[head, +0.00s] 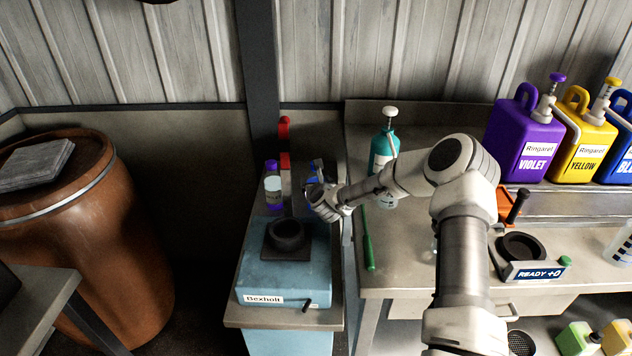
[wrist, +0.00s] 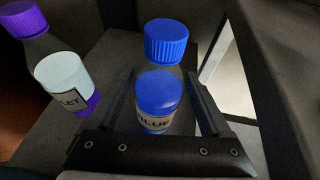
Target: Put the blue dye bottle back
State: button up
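The blue dye bottle (wrist: 157,92) has a blue cap, clear upper walls and blue dye behind a label reading BLUE. In the wrist view it is upright between the two fingers of my gripper (wrist: 161,88). I cannot tell whether both fingers press on it or whether its base touches the surface below. In the head view, my gripper (head: 318,190) is at the narrow ledge left of the bench and mostly hides the bottle (head: 311,181). A violet dye bottle (head: 272,185) stands to the left, also in the wrist view (wrist: 65,75).
A blue Bexholt machine (head: 285,280) with a black cup holder is in front of the ledge. A red upright part (head: 284,140) rises behind. A teal pump bottle (head: 380,150) and a green stick (head: 369,240) are on the bench to the right.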

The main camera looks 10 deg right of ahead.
jog(key=shift+o, duration=1)
jog(key=v, duration=1.2)
jog(key=shift+a+r, duration=0.1)
